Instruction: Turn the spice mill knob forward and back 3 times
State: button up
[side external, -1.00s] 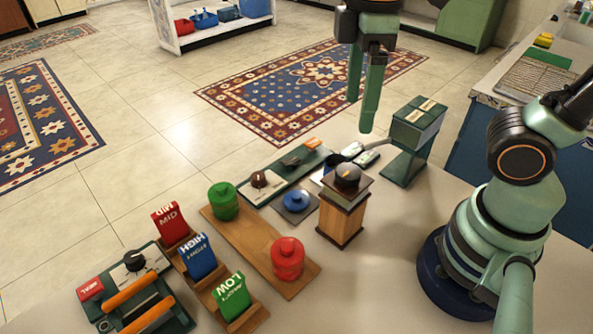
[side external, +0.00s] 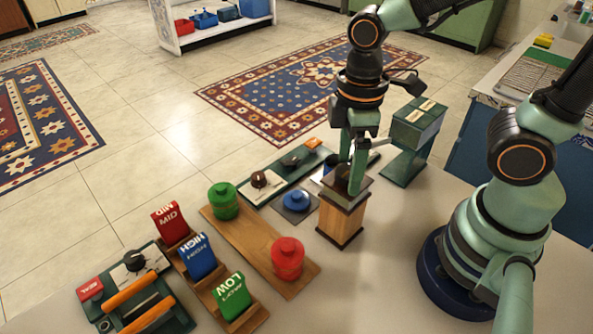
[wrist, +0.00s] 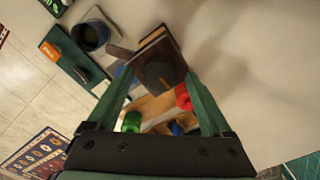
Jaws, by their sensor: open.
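The spice mill (side external: 340,220) is a wooden box with a dark top plate, standing upright on the pale counter in the side view. Its round black knob (wrist: 159,74) shows in the wrist view, between my fingers, with a small orange mark. My gripper (side external: 350,180) points down over the mill, fingertips at knob height. In the wrist view my gripper (wrist: 159,80) is open, with one green finger on each side of the knob. I cannot tell whether either finger touches it. In the side view the fingers hide most of the knob.
A green box stand (side external: 416,128) is close behind the mill at right. The red canister (side external: 287,258), green canister (side external: 223,200) and blue knob (side external: 296,201) are to the left. Labelled flip blocks (side external: 198,257) stand farther left. Bare counter (side external: 400,260) lies at right front.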

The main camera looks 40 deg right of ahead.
jog(key=shift+c, duration=0.3)
grip_shut()
